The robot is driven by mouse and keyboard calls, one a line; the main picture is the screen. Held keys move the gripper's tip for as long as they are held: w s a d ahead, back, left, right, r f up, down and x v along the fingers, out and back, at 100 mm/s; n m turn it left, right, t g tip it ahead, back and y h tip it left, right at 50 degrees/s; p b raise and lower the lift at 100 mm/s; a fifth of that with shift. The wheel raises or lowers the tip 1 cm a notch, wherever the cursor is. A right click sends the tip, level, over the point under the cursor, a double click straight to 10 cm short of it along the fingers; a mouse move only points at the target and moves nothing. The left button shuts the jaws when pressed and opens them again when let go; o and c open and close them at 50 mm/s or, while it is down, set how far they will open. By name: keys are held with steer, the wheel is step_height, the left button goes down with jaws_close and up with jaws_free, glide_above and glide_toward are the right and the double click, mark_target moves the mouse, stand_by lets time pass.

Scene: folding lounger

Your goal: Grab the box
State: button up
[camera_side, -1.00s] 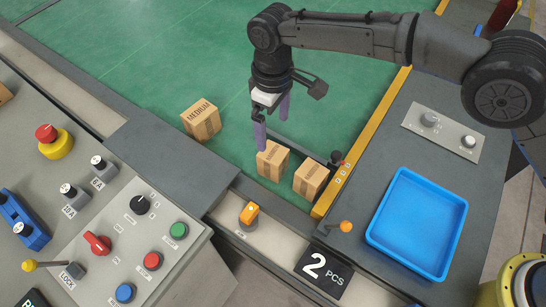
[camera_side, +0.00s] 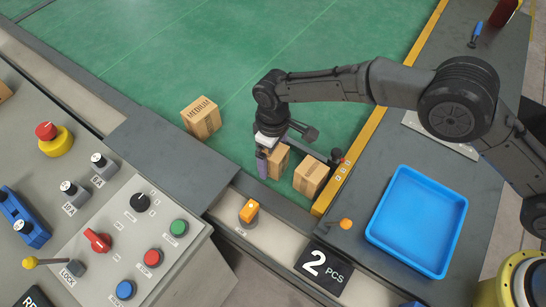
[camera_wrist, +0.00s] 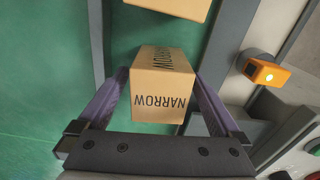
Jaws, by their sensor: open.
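My gripper (camera_side: 268,164) is lowered over a cardboard box (camera_side: 279,164) on the green surface, and its arm hides part of that box. In the wrist view the box (camera_wrist: 160,84) reads "NARROW" and sits between the two purple fingers of my open gripper (camera_wrist: 158,92). A finger is beside each side of it; I cannot tell whether they touch it. A second cardboard box (camera_side: 311,177) stands just to the right in the side view. A third box (camera_side: 201,117), marked "MEDIUM", stands apart at the left.
A blue tray (camera_side: 416,222) is on the grey bench at the right. A control panel (camera_side: 120,250) with buttons fills the left. An orange sensor (camera_side: 249,211) and a "2 PCS" sign (camera_side: 323,268) are along the front edge. The green surface behind is clear.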

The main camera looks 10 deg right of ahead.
steer(key=shift+f, duration=0.35)
steer(key=shift+c, duration=0.3)
steer(key=c, duration=1.5)
steer(key=shift+r, duration=0.1)
